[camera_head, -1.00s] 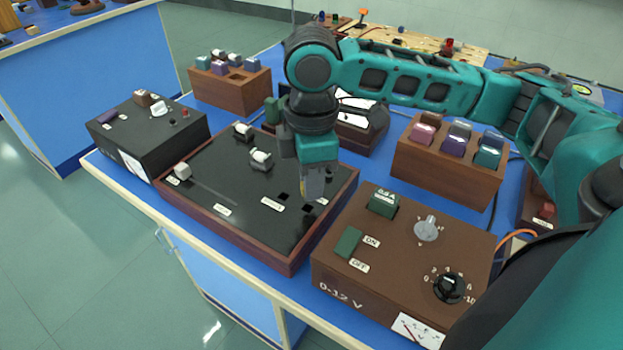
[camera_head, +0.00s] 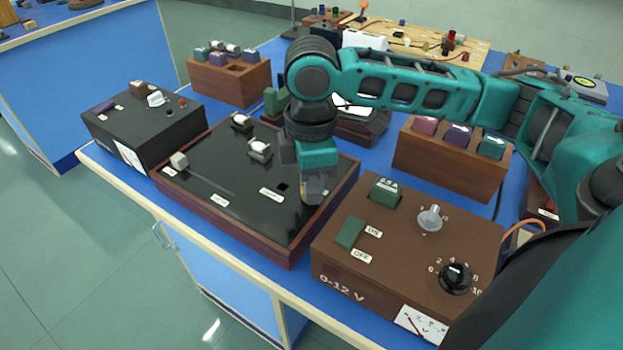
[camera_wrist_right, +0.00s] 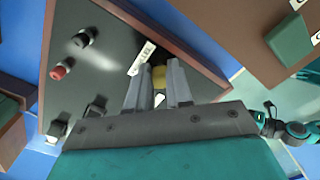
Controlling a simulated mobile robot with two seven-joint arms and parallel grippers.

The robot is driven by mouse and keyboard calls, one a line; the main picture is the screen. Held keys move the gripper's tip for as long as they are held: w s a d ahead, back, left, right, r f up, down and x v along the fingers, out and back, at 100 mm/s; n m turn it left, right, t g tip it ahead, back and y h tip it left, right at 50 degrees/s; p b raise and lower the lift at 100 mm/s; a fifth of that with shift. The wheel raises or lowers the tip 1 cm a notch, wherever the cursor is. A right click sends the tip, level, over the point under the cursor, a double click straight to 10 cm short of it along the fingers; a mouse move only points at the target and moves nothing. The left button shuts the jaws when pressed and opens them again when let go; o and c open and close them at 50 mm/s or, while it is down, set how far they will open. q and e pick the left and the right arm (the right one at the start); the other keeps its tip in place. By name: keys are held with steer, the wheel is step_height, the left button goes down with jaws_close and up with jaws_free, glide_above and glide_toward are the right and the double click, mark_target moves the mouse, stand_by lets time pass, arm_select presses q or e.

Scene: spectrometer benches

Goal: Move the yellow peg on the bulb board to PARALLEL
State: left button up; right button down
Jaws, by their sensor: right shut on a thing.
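The bulb board (camera_head: 225,170) is a black panel in a wooden frame. It carries white bulbs in holders, a pale slider knob and small white labels too small to read. My right gripper (camera_head: 314,200) is low over the board's right end, with its fingers pointing down. In the right wrist view its fingers (camera_wrist_right: 158,85) are shut on the yellow peg (camera_wrist_right: 159,76), beside a white label on the panel. The gripper mostly hides the peg in the head view. My left gripper is not in view.
A brown power supply (camera_head: 400,250) with knobs and a green switch stands close on the right. A black meter box (camera_head: 145,125) stands at the left. Wooden racks of coloured blocks (camera_head: 228,82) (camera_head: 450,165) stand behind. The bench's front edge is near.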

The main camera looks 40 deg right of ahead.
steer(key=c, duration=0.9)
jaws_free()
steer(key=shift+c, duration=0.2)
arm_select(q)
steer(key=p, duration=0.2)
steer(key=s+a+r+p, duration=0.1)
steer(key=p, duration=0.1)
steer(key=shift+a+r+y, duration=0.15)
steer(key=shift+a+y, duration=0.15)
arm_select(e)
step_height(320, 180, up, 13)
